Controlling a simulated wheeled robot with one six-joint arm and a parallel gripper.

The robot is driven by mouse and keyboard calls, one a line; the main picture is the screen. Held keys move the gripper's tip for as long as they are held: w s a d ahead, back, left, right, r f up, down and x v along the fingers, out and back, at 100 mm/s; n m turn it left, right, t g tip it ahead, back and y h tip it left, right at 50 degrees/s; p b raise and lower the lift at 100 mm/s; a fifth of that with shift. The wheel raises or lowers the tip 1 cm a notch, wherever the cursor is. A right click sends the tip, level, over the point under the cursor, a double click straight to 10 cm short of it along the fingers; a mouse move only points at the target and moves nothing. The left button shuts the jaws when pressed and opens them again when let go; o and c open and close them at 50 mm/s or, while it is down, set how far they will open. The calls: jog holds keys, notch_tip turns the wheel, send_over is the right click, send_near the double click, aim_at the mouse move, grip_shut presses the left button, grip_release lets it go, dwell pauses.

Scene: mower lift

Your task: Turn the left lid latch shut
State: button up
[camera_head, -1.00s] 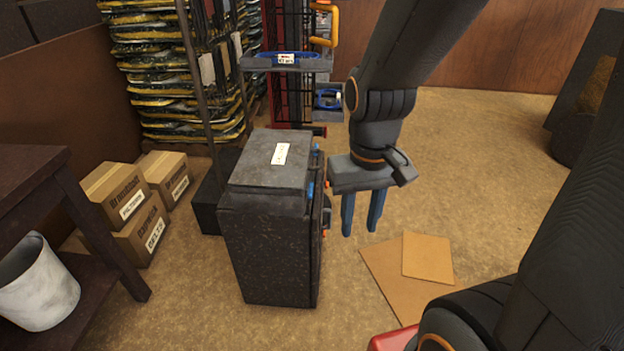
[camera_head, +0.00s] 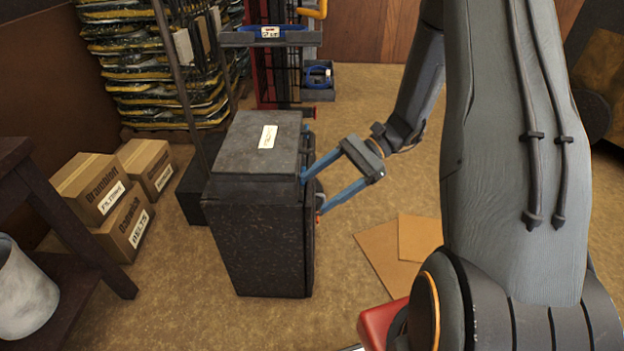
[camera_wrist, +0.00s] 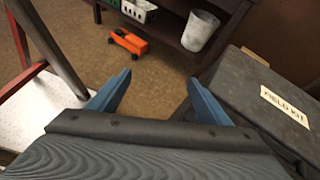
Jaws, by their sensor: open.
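The dark speckled case (camera_head: 255,245) stands upright on the floor, its lid (camera_head: 250,150) down, with a white label on top. In the wrist view the lid (camera_wrist: 250,85) is at the right and the label reads FIELD KIT. My gripper (camera_head: 312,194) is open, its two blue fingers pointing left at the case's right side, just below the lid. In the wrist view my gripper (camera_wrist: 160,78) has nothing between its fingers. I cannot make out the left lid latch; the latch side faces away from the head camera and is partly behind my fingers. Whether the fingers touch the case is unclear.
Cardboard boxes (camera_head: 110,205) and a dark table (camera_head: 75,275) with a white bucket (camera_head: 22,290) stand left. A rack (camera_head: 270,40) stands behind the case. Flat cardboard (camera_head: 395,250) lies on the floor at right. An orange object (camera_wrist: 128,41) is on the floor.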

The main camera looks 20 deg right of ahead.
jog(key=w+d+f+m+t+y+b, duration=0.2)
jog(key=w+d+f+m+t+y, duration=0.4)
jog(key=w+d, duration=0.25)
jog(key=shift+m+t+h, duration=0.5)
jog(key=shift+t+h, duration=0.2)
jog(key=shift+t, duration=0.1)
jog(key=x, duration=0.4)
jog(key=p+x, duration=0.1)
jog(key=x, duration=0.3)
jog(key=shift+w+f+p, duration=0.1)
jog(key=shift+f+p, duration=0.15)
jog(key=shift+p, duration=0.05)
jog(key=shift+c, duration=0.4)
jog(key=c, duration=1)
jog(key=shift+o, duration=0.2)
